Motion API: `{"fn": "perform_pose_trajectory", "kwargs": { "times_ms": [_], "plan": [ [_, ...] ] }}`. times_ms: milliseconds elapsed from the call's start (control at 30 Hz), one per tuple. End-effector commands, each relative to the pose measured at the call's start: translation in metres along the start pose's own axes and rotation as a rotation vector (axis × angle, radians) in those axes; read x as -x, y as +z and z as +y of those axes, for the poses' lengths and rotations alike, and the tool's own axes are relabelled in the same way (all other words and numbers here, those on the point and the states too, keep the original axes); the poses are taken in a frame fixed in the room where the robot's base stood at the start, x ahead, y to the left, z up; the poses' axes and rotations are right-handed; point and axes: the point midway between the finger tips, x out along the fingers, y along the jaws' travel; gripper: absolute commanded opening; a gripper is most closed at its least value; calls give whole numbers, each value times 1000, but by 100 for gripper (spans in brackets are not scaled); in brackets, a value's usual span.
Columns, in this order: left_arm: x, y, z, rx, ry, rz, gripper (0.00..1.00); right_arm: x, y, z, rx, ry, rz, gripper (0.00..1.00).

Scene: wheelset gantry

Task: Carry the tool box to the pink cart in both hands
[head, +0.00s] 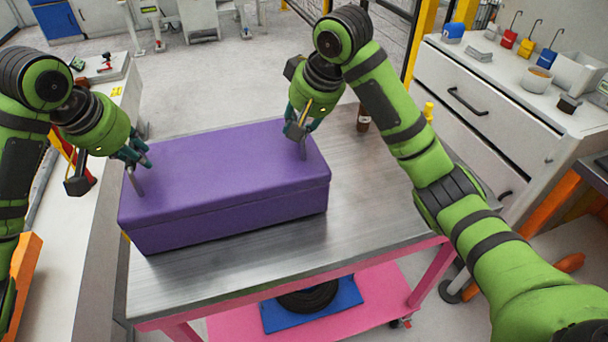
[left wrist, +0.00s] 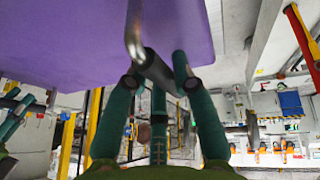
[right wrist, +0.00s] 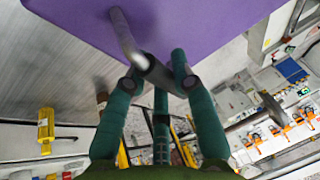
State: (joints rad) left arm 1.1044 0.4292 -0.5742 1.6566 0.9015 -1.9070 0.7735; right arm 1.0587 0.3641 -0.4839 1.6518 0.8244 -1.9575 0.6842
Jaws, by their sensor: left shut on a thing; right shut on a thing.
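The purple tool box (head: 225,190) is over the steel top of the pink cart (head: 350,240), towards its left end. I cannot tell whether its underside touches the top. My left gripper (head: 138,160) is shut on the grey handle (left wrist: 134,30) at the box's left end. My right gripper (head: 298,132) is shut on the handle (right wrist: 124,36) at its right end. The box also shows in the left wrist view (left wrist: 70,35) and the right wrist view (right wrist: 195,25). Its underside is hidden.
A brown bottle (head: 363,118) stands on the cart top's far right. The cart's lower shelf holds a blue tray (head: 275,316) with a dark round part (head: 308,298). A white drawer cabinet (head: 480,110) stands at right, a white bench (head: 75,255) at left. The cart top's front right is clear.

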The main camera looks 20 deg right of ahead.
Motion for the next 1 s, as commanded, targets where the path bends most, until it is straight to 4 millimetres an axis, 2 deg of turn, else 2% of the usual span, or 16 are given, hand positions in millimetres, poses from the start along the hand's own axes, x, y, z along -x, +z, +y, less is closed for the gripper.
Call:
{"fn": "perform_pose_trajectory", "kwargs": {
  "times_ms": [67, 100, 133, 433, 567, 667, 1000],
  "plan": [
    [-6, 2, 0, -1, 5, 5, 0, -6, 2, -1, 5, -6, 3, 0],
    [-3, 1, 1, -1, 3, 2, 42, -4, 2, -1, 5, -4, 0, 42],
    [-3, 1, 1, -1, 3, 1, 49, -3, 2, -1, 5, -4, -1, 49],
    [-3, 1, 0, 0, 1, 0, 49, -3, 2, 0, 2, -1, 0, 49],
    [4, 1, 0, 0, 1, 2, 49, -3, 1, 0, 1, -1, 0, 49],
    [18, 0, 0, 0, 1, 4, 49, -3, 1, 0, 0, 0, 0, 49],
    [90, 0, -1, -1, -2, 7, 49, -3, 1, 1, 0, 0, 0, 49]
  ]
}}
